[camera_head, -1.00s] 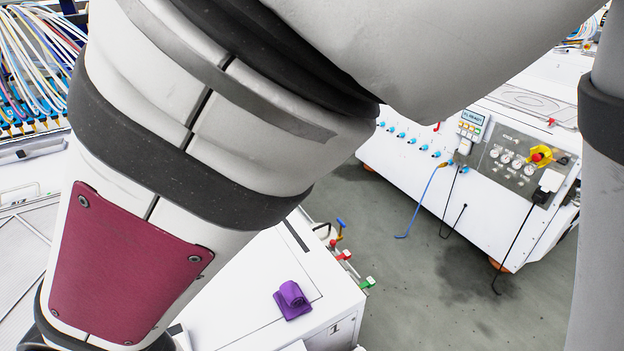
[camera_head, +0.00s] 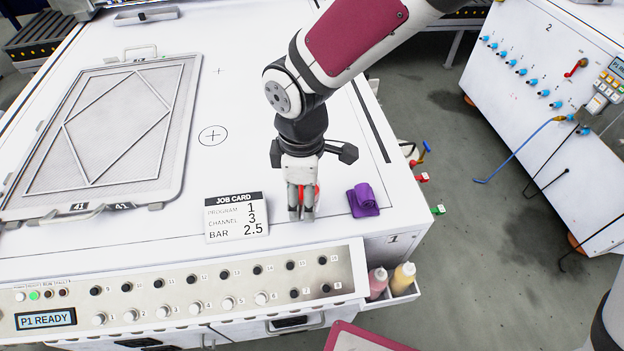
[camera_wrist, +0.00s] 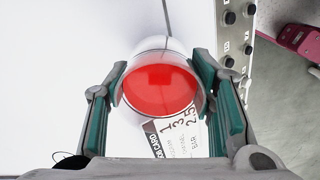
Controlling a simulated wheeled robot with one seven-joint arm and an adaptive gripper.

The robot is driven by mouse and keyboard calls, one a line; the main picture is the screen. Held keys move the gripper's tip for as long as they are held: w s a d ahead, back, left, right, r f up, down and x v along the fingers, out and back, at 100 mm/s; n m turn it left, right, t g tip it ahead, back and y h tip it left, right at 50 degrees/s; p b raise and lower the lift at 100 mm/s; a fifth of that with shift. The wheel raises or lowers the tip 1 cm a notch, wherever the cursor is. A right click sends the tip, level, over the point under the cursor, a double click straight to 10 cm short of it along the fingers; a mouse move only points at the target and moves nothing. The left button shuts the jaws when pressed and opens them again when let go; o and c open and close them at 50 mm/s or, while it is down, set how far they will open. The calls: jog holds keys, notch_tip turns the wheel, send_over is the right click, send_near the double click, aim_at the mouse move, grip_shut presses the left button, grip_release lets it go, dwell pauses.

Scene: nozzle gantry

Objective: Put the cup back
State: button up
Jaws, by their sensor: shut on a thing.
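The cup is upright or nearly so. I cannot tell whether its base touches the table.
A framed screen (camera_head: 110,130) covers the left of the table. A knobbed control panel (camera_head: 190,292) runs along the front. Bottles (camera_head: 377,282) sit in a side holder.

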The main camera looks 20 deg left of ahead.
jog(key=shift+f, duration=1.4)
jog(key=shift+f, duration=0.1)
jog(key=shift+f, duration=0.1)
jog(key=o, duration=1.4)
notch_tip(320, 180, up, 12)
jog(key=shift+r+p, duration=0.25)
jog(key=shift+p, duration=0.2)
jog(key=shift+d, duration=0.1)
